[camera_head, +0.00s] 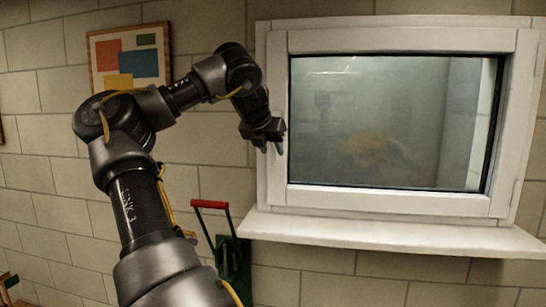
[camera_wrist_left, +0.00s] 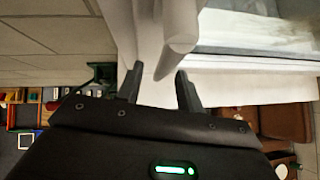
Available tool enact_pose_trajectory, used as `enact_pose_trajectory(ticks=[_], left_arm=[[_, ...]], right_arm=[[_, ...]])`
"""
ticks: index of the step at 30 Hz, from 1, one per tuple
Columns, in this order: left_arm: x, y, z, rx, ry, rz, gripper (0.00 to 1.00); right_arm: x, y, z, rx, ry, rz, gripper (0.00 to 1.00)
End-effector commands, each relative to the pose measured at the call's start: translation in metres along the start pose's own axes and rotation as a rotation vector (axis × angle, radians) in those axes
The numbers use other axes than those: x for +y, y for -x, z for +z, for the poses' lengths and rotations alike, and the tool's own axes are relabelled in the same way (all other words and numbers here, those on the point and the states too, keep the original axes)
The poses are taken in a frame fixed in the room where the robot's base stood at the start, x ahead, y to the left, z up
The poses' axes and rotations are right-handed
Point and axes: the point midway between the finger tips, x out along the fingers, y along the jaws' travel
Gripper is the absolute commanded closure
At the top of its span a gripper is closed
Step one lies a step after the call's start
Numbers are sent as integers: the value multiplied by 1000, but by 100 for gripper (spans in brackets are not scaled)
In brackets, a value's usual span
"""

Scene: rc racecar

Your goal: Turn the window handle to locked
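The white window (camera_head: 390,203) is set in the wall and its sash looks closed. Its white handle (camera_wrist_left: 178,45) shows in the left wrist view as a rounded bar hanging down beside the frame. In the head view I cannot make out the handle, as my left gripper covers that spot. My left gripper (camera_head: 272,148) is at the left side of the window frame. In the left wrist view its two fingers (camera_wrist_left: 160,75) are apart, close to the handle's end, with nothing clearly held. Whether they touch the handle I cannot tell. My right gripper is not in view.
A white sill (camera_head: 390,236) juts out under the window. Below and left stands a green object with a red-handled bar (camera_head: 210,204). A framed picture (camera_head: 130,60) hangs on the block wall behind my left arm. Shelves with coloured items (camera_wrist_left: 30,115) show in the wrist view.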

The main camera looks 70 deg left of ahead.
Motion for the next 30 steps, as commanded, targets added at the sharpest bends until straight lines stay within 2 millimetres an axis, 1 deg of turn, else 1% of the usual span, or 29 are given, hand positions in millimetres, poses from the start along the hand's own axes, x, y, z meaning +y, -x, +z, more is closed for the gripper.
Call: enact_pose_trajectory(ticks=[1,6,9,12,18,30], left_arm=[[0,9,-2,-4,0,4,63],[0,43,-1,-3,1,4,63],[0,58,0,-2,2,4,63],[0,69,0,0,2,3,63],[-1,76,1,1,0,0,63],[-1,75,1,1,0,1,63]], right_arm=[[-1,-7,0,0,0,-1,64],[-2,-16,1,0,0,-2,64],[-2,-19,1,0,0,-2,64],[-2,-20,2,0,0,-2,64],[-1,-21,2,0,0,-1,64],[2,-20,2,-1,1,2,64]])
